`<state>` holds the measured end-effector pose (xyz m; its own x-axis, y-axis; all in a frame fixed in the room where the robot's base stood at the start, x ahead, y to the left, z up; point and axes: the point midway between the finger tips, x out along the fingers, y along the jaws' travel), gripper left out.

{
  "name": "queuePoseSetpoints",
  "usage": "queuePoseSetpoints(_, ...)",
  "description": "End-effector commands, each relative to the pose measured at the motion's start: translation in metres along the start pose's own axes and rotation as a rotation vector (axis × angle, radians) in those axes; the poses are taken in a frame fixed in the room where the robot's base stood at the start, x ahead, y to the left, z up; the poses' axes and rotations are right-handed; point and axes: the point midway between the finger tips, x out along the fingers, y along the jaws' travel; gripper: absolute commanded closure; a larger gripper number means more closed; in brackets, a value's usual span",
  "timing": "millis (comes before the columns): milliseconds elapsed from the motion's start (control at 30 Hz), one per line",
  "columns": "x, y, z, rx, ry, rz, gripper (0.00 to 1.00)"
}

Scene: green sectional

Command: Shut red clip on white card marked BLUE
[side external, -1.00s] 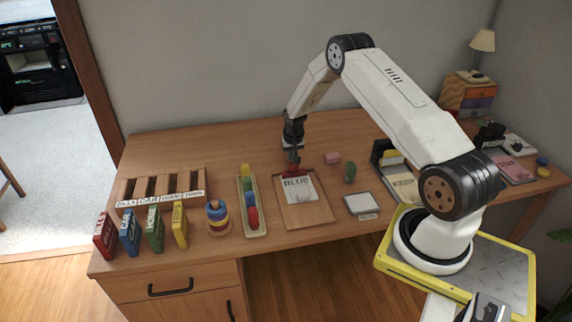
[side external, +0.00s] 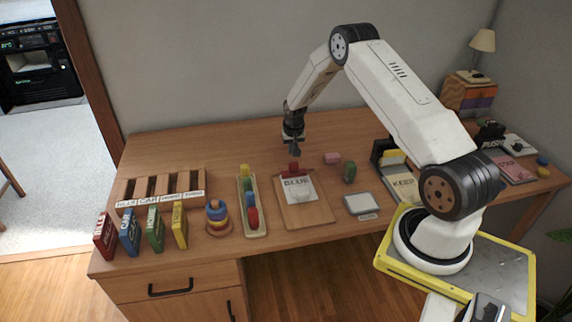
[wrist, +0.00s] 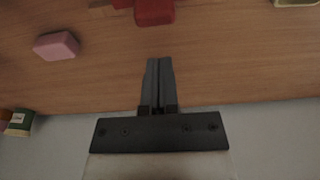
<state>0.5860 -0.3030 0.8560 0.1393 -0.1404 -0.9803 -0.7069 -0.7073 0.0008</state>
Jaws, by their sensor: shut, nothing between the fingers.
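The white card marked BLUE (side external: 299,188) lies on a brown clipboard (side external: 305,214) on the desk. The red clip (side external: 293,170) is at the top edge of the card; it looks shut down over that edge. In the wrist view the red clip (wrist: 154,12) shows at the top, partly cut off. My gripper (side external: 294,151) is above the desk, behind and above the red clip and apart from it. In the wrist view my gripper's (wrist: 159,64) fingers are together with nothing between them.
A pink block (side external: 332,158) and a green object (side external: 350,172) stand to the right of the clip. A tray of coloured shapes (side external: 251,205) is left of the clipboard. A small grey-white pad (side external: 363,203) lies to its right. The desk behind is clear.

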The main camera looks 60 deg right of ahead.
Motion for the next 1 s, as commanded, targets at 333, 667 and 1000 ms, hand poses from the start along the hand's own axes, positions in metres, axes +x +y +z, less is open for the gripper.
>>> queuePoseSetpoints(333,-0.02,0.0,-0.004,0.0,0.002,-0.001,1.0)
queuePoseSetpoints(667,-0.037,0.0,-0.008,0.0,0.002,-0.001,1.0)
queuePoseSetpoints(1000,-0.041,0.0,-0.009,0.0,0.001,-0.001,1.0)
